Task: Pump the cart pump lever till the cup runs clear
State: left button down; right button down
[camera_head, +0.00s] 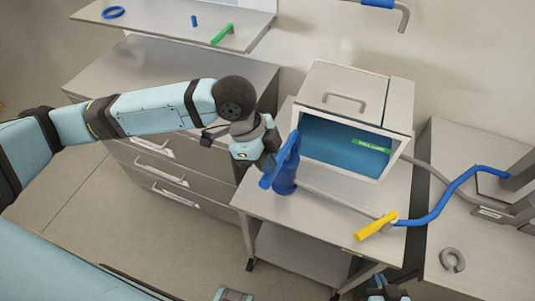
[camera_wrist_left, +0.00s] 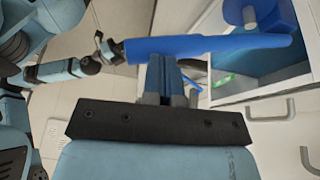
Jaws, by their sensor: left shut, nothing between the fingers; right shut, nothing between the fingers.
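The blue pump lever (camera_head: 284,158) slants up from the blue pump body (camera_head: 285,185) on the metal cart (camera_head: 320,215). My left gripper (camera_head: 268,167) is shut beside the lever, with nothing between its fingers. In the left wrist view the lever (camera_wrist_left: 215,46) crosses just beyond the fingertips (camera_wrist_left: 168,65); I cannot tell whether they touch it. My right gripper (camera_head: 387,292) shows only partly at the bottom edge of the head view, shut and empty. I cannot make out a cup for certain.
An open-fronted box (camera_head: 312,112) with a blue interior and green label stands on the cart behind the pump. A yellow handle (camera_head: 375,226) joins a blue hose (camera_head: 440,207) at right. Drawers (camera_head: 160,165) stand left. A grey ring-shaped piece (camera_head: 452,260) lies on the right-hand counter.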

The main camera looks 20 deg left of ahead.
pick_arm(q)
jog(key=shift+t, duration=0.8)
jog(key=f, duration=0.2)
jog(key=s+f, duration=0.1)
jog(key=f, duration=0.1)
jog(key=s+f, duration=0.1)
jog(key=f, duration=0.1)
jog(key=shift+s, duration=0.25)
jog(key=shift+s+f+p, duration=0.25)
jog(key=shift+f+p, duration=0.1)
jog(key=shift+f, duration=0.65)
notch_tip(320, 180, up, 14)
jog(key=f+p, duration=0.1)
jog(key=p, duration=0.3)
send_over(262, 187)
jog(key=a, duration=0.6)
jog(key=shift+s+d+r, duration=0.25)
jog(key=shift+s, duration=0.2)
